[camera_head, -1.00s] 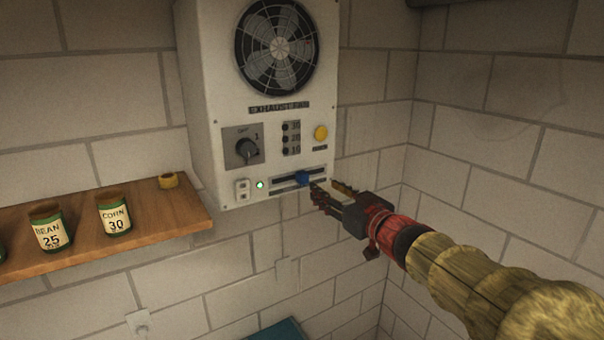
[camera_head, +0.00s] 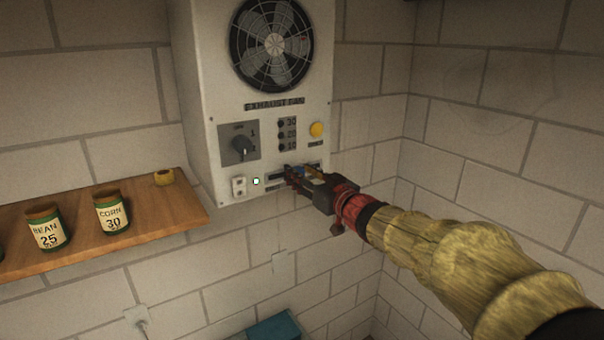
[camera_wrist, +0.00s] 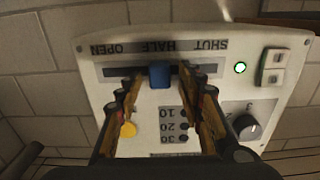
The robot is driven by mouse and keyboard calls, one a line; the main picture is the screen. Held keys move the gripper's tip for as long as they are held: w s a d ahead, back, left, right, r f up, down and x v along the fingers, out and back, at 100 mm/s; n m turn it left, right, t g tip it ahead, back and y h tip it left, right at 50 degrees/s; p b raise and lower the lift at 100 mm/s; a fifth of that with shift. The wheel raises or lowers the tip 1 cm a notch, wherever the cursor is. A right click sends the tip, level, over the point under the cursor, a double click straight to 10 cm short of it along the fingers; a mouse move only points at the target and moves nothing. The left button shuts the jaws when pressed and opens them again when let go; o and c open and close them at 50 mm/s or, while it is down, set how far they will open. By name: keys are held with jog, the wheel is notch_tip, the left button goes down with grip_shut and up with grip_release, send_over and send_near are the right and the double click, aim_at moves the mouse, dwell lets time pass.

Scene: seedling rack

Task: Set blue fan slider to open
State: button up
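The blue slider knob (camera_wrist: 160,75) sits in a dark horizontal slot (camera_wrist: 118,71) on the white exhaust fan box (camera_head: 206,98). In the wrist view, which is upside down, the printed words read OPEN, HALF and SHUT along the slot. The knob is near HALF. My gripper (camera_wrist: 158,82) is open, with one finger on each side of the knob, and gaps show between knob and fingers. In the head view my gripper (camera_head: 292,173) covers most of the slider.
The box also carries a rotary dial (camera_head: 240,147), a yellow button (camera_head: 316,130), a lit indicator (camera_head: 256,181) and a white switch (camera_head: 239,187). A wooden shelf (camera_head: 150,218) with labelled cans stands at left. A teal object (camera_head: 274,328) is below.

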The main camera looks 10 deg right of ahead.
jog(key=shift+c, duration=0.5)
grip_shut()
dwell(0.3)
